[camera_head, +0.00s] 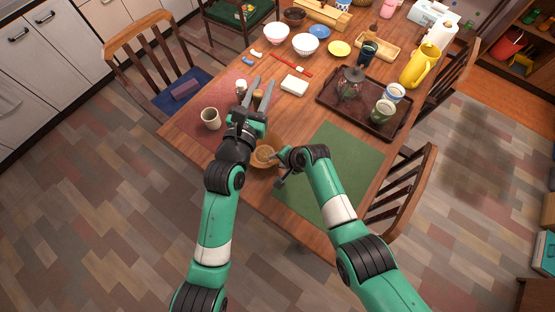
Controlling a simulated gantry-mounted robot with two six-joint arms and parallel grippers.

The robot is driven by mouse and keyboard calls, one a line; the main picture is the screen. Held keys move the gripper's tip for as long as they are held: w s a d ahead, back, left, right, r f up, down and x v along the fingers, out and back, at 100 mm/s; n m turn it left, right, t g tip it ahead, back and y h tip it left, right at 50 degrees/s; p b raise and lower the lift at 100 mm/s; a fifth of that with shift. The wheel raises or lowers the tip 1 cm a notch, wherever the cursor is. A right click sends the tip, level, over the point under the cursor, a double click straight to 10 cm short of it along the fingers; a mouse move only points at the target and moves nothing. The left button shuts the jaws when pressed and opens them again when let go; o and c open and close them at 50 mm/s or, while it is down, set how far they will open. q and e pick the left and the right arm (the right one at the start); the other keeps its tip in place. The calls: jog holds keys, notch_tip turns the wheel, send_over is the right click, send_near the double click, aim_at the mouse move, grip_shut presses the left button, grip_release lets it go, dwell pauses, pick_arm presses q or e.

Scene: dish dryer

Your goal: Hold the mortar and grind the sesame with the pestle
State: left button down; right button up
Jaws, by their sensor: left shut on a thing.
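The mortar (265,154) is a brown bowl near the table's front edge, with a paler patch inside. My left gripper (258,96) is beyond it, fingers pointing to the back of the table. A small brown upright thing, possibly the pestle (258,95), shows between its fingers. The gripper is shut on it. My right gripper (281,170) is low at the mortar's right side, close to the rim. Whether it touches or grips the rim is unclear. The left wrist and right gripper cover parts of the mortar. I cannot make out single sesame seeds.
A beige cup (211,118) and a small white cup (240,87) stand left of my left gripper. A green mat (340,175) is clear at right, apart from my arm above it. A dark tray (365,118) with jar and cups lies beyond. Bowls stand at back.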

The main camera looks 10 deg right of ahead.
grip_shut()
dwell(1.2)
